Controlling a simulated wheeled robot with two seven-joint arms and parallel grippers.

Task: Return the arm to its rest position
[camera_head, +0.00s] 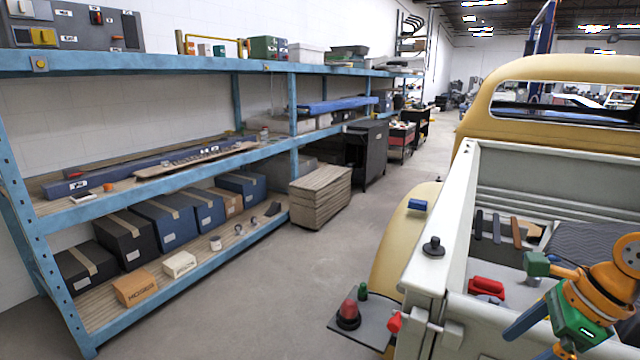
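An orange arm (610,270) with a green block on it comes in from the right edge, over the bed of the pale pickup truck, and looks like my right arm. Its end (545,295) shows a green tip and a dark blue piece that stand apart. I cannot make out clearly which parts are fingers or whether they are open. My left arm and gripper are not in view.
A blue shelf rack (150,200) with boxes and tools runs along the left wall. The truck's white bed wall (450,220) stands close to the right arm. A red lamp (348,312) sits on a grey plate at the truck's corner. The grey floor (290,280) between is clear.

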